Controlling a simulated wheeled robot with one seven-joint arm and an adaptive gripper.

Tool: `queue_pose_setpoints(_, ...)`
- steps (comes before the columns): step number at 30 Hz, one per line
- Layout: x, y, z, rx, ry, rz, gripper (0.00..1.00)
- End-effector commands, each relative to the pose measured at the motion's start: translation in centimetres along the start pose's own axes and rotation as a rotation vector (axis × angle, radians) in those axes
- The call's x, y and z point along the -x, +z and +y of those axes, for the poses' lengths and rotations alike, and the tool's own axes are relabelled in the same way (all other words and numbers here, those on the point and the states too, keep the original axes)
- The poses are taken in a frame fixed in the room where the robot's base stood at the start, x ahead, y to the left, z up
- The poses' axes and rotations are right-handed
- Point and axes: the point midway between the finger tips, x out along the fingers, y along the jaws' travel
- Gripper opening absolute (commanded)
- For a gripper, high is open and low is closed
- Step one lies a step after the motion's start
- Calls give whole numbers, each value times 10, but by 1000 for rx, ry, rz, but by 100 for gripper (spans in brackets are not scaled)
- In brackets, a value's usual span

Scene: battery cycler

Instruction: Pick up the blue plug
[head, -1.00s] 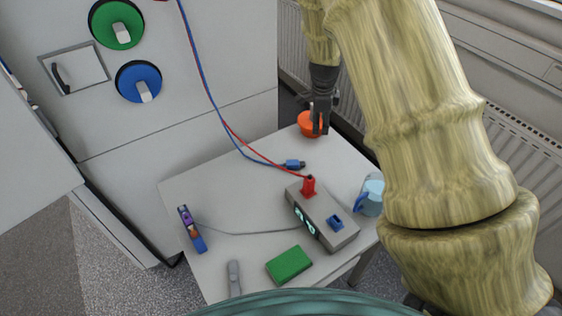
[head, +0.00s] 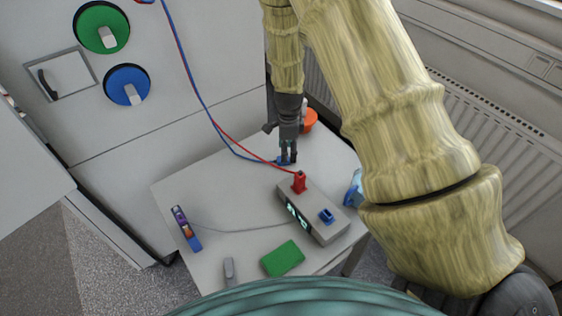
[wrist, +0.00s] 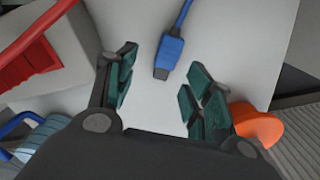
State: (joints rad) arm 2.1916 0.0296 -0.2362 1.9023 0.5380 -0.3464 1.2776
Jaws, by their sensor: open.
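The blue plug (wrist: 168,54) lies on the white table at the end of its blue cable. In the wrist view it points toward my gripper (wrist: 160,92), between and just beyond the two open fingers, apart from both. In the head view my gripper (head: 288,160) is over the far part of the table, and its fingers hide most of the blue plug (head: 281,162). My gripper is open and empty.
A red plug (head: 299,182) stands in the grey cycler box (head: 312,212), which also has a blue socket (head: 326,215). An orange bowl (head: 309,120) is behind my gripper. A blue mug (head: 353,188), a green block (head: 283,259) and a battery holder (head: 187,229) are on the table.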

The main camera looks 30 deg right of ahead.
Motion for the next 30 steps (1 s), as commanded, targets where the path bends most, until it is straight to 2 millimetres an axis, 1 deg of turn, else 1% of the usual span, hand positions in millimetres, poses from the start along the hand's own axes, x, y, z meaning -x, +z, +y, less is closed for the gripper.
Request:
queue_pose_setpoints(5, -9, 2, -2, 1, 0, 0, 52)
queue_pose_setpoints(13, -35, 6, -6, 0, 2, 1, 52)
queue_pose_setpoints(18, -47, 6, -7, 0, 0, 0, 52)
queue_pose_setpoints(28, -51, 6, -7, 1, -1, 0, 52)
queue_pose_setpoints(29, -51, 6, -7, 1, -1, 0, 48)
queue_pose_setpoints(30, -51, 6, -7, 1, -1, 0, 41)
